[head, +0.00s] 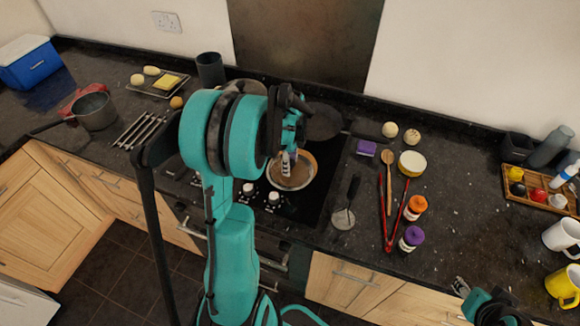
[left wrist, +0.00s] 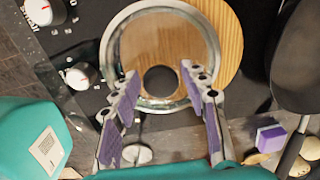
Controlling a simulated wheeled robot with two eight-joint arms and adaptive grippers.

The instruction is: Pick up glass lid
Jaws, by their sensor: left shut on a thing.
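The glass lid (head: 304,181) is round and clear with a metal rim and a dark knob, in the middle of the head view over the hob. In the left wrist view the lid (left wrist: 117,60) lies ahead of the fingers, with a round wooden surface behind its glass. My left gripper (head: 288,160) is shut on the lid; its purple-padded fingers (left wrist: 158,75) stand either side of the knob. Whether the lid is clear of what lies under it I cannot tell. My right gripper (head: 461,287) shows only partly at the lower right, away from the lid; its jaw state is unclear.
A dark pan (head: 322,122) stands behind the lid, its handle pointing right. A spatula (head: 345,215), red tongs (head: 388,220), a wooden spoon (head: 388,180) and two jars lie to the right. A grey pot (head: 95,111) stands at left.

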